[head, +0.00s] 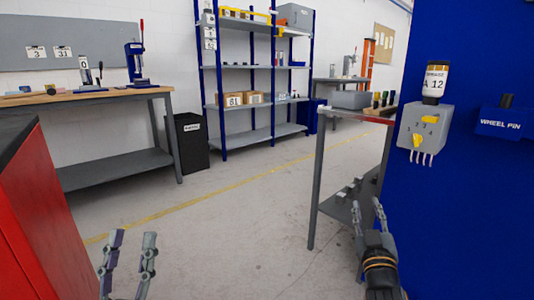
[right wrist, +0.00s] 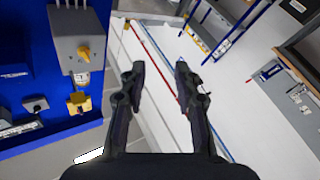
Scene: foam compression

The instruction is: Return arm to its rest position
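My left gripper (head: 130,262) shows at the bottom left of the head view, its two fingers apart with nothing between them. My right gripper (head: 369,215) is at the lower right of the head view, in front of the blue panel's left edge and the grey table. In the right wrist view my right gripper (right wrist: 160,72) has its two fingers apart, with only background seen between them. Both grippers are empty. My left arm is mostly out of the picture.
A red cabinet (head: 35,215) is close at the left. A grey table (head: 318,185) stands beside the panel. A workbench (head: 110,97) and shelves (head: 265,132) are further back. Open floor lies between.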

